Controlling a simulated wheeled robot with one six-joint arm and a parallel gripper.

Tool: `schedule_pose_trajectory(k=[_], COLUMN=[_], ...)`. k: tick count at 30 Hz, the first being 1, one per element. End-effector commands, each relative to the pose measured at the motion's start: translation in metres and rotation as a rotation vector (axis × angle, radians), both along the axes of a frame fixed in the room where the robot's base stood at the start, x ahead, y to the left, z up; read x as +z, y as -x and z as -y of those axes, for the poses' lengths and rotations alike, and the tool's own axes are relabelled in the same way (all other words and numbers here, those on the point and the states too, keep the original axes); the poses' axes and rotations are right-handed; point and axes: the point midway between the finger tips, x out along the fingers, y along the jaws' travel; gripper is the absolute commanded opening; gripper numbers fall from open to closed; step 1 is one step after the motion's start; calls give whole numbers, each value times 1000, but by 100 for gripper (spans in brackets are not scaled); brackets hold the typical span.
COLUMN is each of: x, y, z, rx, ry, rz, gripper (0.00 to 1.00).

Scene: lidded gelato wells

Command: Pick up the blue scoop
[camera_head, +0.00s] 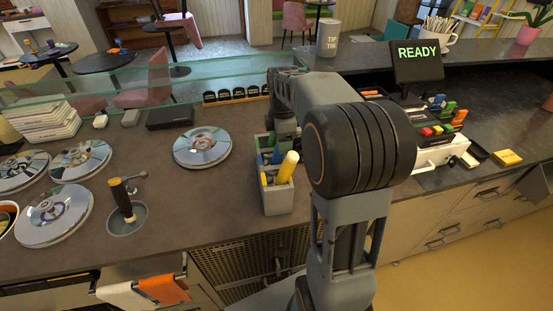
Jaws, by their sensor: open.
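A grey caddy (278,200) stands on the counter near its front edge. In it are a blue piece (272,158), which looks like the blue scoop's handle, and a thick yellow handle (288,167) leaning beside it. Only the top of the blue piece shows; the rest is hidden by the caddy wall and the yellow handle. My gripper (283,136) points down at the caddy's back part, just behind the blue piece. It is open. Its fingertips are mostly hidden, and I cannot tell whether they touch anything.
My arm covers the counter right of the caddy. Round metal lids (202,147) lie to the left. A dipper well (127,218) holds an upright black-and-yellow handle (122,195). A glass guard (190,70) runs along the back. A READY screen (417,62) and coloured blocks (440,112) are right.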

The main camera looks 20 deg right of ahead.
Motion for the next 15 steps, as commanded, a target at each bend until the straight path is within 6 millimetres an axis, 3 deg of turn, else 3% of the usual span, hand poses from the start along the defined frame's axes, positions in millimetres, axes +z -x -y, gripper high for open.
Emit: schedule_pose_trajectory(k=[7,15], x=[0,0], y=[0,0], z=[0,0], rx=[0,0], ry=[1,1], rz=[3,4], gripper=[62,37])
